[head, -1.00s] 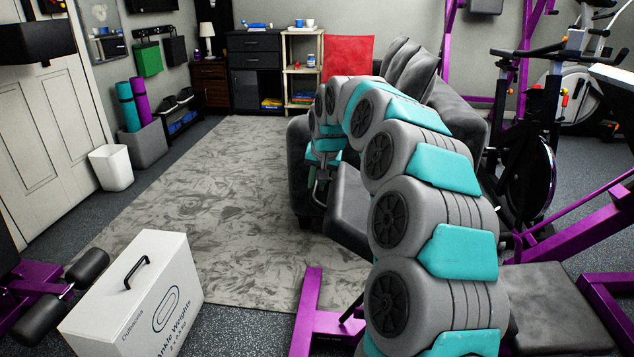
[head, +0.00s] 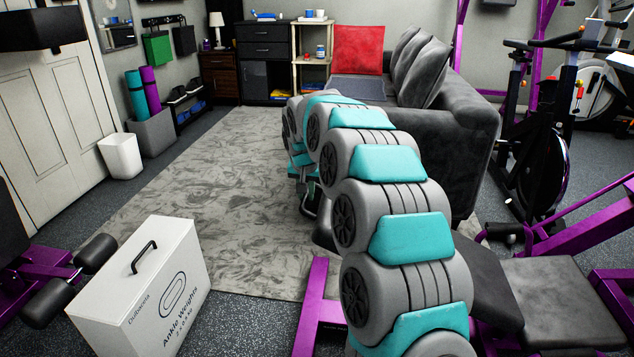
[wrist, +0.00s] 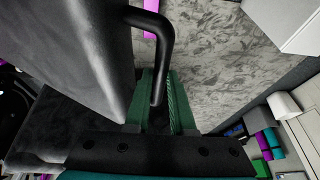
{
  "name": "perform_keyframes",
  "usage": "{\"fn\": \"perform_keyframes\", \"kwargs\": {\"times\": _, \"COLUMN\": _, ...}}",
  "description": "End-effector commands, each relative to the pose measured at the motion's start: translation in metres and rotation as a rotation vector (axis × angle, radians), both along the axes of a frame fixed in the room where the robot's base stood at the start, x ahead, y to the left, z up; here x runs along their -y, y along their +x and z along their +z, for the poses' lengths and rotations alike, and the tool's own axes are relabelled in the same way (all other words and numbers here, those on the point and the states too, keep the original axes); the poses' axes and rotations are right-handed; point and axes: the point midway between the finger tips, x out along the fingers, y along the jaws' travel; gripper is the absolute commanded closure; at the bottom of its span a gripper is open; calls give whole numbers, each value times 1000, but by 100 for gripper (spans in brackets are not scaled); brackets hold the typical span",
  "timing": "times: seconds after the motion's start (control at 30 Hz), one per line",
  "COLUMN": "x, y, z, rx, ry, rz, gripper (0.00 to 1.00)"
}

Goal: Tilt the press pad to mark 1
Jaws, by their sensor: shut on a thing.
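The press pad (head: 485,282) is dark grey and meets the seat at its right; my arm hides much of it in the head view. In the wrist view the pad (wrist: 75,60) fills the upper left. A bent black handle (wrist: 162,50) comes off the pad's edge and runs down between the green fingers of my gripper (wrist: 155,105), which is shut on it. In the head view my gripper is mostly hidden at the far end of my arm. I cannot see mark 1 or any scale.
The dark seat (head: 562,300) and purple frame (head: 315,305) surround the pad. A white ankle-weights box (head: 145,290) stands at the left front. A grey sofa (head: 450,125) is behind, an exercise bike (head: 545,150) at right. The grey rug (head: 215,190) is largely clear.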

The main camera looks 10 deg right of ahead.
Motion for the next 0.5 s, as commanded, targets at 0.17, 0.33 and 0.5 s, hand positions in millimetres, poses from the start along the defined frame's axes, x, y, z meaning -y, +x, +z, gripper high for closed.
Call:
{"fn": "perform_keyframes", "kwargs": {"times": 0.17, "x": -4, "y": 1, "z": -9, "rx": -3, "ry": -11, "rz": 1, "gripper": 100}}
{"fn": "perform_keyframes", "kwargs": {"times": 0.33, "x": -4, "y": 1, "z": -8, "rx": -3, "ry": -10, "rz": 0, "gripper": 100}}
{"fn": "perform_keyframes", "kwargs": {"times": 0.5, "x": -4, "y": 1, "z": -7, "rx": -3, "ry": -10, "rz": 0, "gripper": 64}}
